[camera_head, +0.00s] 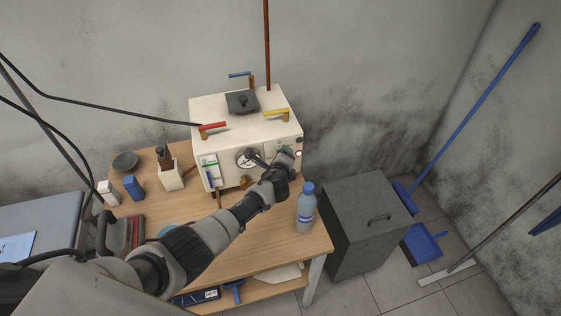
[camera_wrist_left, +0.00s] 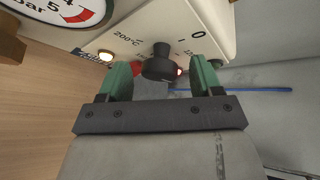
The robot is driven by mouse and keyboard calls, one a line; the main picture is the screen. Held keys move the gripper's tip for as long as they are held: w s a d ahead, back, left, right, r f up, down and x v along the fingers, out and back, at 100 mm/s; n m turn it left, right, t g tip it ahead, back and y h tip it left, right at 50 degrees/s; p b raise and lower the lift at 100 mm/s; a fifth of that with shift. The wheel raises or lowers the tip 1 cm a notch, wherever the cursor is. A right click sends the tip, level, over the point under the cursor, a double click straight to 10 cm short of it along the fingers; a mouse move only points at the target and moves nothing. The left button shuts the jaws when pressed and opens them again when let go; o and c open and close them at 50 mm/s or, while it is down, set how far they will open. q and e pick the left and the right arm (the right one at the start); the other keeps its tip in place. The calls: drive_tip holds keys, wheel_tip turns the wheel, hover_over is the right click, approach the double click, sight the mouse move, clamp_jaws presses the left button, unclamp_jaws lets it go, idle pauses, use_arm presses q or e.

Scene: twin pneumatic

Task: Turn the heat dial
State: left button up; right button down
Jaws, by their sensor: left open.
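The cream machine (camera_head: 247,120) stands on a wooden table against the wall. In the left wrist view its heat dial (camera_wrist_left: 159,64) is a black knob with temperature marks such as 200°C and a 0 around it. My left gripper (camera_wrist_left: 162,78) is open, with one green finger on each side of the knob. I cannot tell whether either finger touches it. In the head view my left gripper (camera_head: 285,157) is at the right part of the machine's front and hides much of the dial area. My right gripper is not in view.
A pressure gauge (camera_head: 247,158) sits left of the gripper. A blue-capped bottle (camera_head: 306,209) stands on the table below the gripper. Red (camera_head: 212,127) and yellow (camera_head: 277,113) levers are on the machine's top. A grey bin (camera_head: 361,232) stands right of the table.

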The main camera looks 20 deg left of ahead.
use_arm(q)
drive_tip(key=v, duration=1)
drive_tip(key=shift+s+r+b, duration=0.2)
drive_tip(key=shift+s+b, duration=0.1)
drive_tip(key=shift+s, duration=0.1)
drive_tip(key=s+a+r+n+g+h, duration=0.15)
drive_tip(key=s+n+g, duration=0.35)
drive_tip(key=s+n, duration=0.85)
drive_tip(key=s+a+n+g+h, duration=0.15)
drive_tip(key=s+n+g, duration=0.4)
drive_tip(key=s, duration=1.45)
wheel_tip(320, 180, down, 34)
drive_tip(key=s+b, duration=0.1)
drive_tip(key=b, duration=0.7)
drive_tip(key=s+a+f+g+b, duration=0.1)
drive_tip(key=s+f+b, duration=0.1)
drive_tip(key=s+f, duration=0.6)
drive_tip(key=s+a+f+b, duration=0.1)
drive_tip(key=s+f+b, duration=0.2)
drive_tip(key=s+f, duration=0.5)
wheel_tip(320, 180, down, 5)
drive_tip(key=shift+a+r+g, duration=0.15)
drive_tip(key=shift+a+g, duration=0.05)
drive_tip(key=shift+g, duration=0.15)
